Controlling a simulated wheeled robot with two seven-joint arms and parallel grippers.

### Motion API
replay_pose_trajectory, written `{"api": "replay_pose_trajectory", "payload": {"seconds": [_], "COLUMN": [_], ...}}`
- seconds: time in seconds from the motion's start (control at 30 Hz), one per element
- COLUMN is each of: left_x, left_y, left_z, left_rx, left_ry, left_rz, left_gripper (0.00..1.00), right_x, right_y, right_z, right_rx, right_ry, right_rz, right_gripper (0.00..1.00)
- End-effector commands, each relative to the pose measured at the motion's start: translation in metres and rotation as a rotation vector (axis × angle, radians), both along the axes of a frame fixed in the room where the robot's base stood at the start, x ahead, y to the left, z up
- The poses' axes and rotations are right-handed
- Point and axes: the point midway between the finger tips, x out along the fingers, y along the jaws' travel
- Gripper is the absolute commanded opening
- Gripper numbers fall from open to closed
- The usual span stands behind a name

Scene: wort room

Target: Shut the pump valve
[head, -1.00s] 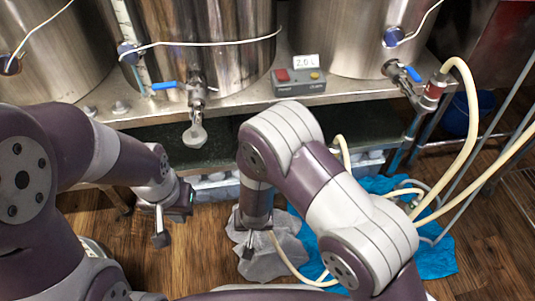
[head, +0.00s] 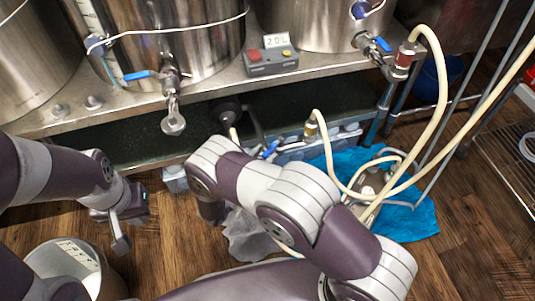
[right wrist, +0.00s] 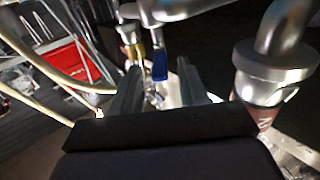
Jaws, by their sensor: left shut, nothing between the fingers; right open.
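The pump valve's blue lever (head: 270,149) shows under the steel table in the head view, left of a brass hose fitting (head: 311,130). In the right wrist view the blue lever (right wrist: 160,62) appears between the finger lines of my open right gripper (right wrist: 158,80); I see no clear contact and cannot tell the distance. The brass fitting (right wrist: 135,45) is just left of it there. In the head view my right gripper is hidden behind my own arm. My left gripper (head: 121,236) is shut and empty at the left, above the floor and away from the pump.
Steel kettles stand on the table (head: 210,88), with a blue-handled kettle valve (head: 150,75) and another valve (head: 384,44) at right. A control box (head: 270,62) sits on the table edge. Hoses (head: 440,110) loop at right over a blue cloth (head: 415,215). A white bucket (head: 75,262) stands lower left.

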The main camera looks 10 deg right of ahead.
Motion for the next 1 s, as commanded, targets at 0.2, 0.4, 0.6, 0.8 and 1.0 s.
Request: {"api": "replay_pose_trajectory", "payload": {"seconds": [0.2,0.4,0.6,0.8,1.0], "left_x": [0.000,0.000,0.000,0.000,0.000], "left_y": [0.000,0.000,0.000,0.000,0.000], "left_z": [-0.009,-0.008,-0.008,-0.008,-0.002], "left_rx": [0.000,0.000,0.000,0.000,0.000], "left_ry": [0.000,0.000,0.000,0.000,0.000], "left_rz": [0.000,0.000,0.000,0.000,0.000], "left_gripper": [0.00,0.00,0.00,0.00,0.00], "right_x": [0.013,0.015,0.015,0.015,0.014], "right_y": [-0.017,-0.018,-0.018,-0.018,-0.019], "right_z": [-0.001,0.000,0.000,0.001,0.003], "right_rx": [0.001,0.001,0.001,0.001,-0.001], "right_ry": [0.001,0.001,0.001,0.001,0.002], "right_rz": [0.000,0.001,0.001,0.002,0.027], "right_gripper": [0.44,0.44,0.11,0.00,0.00]}}
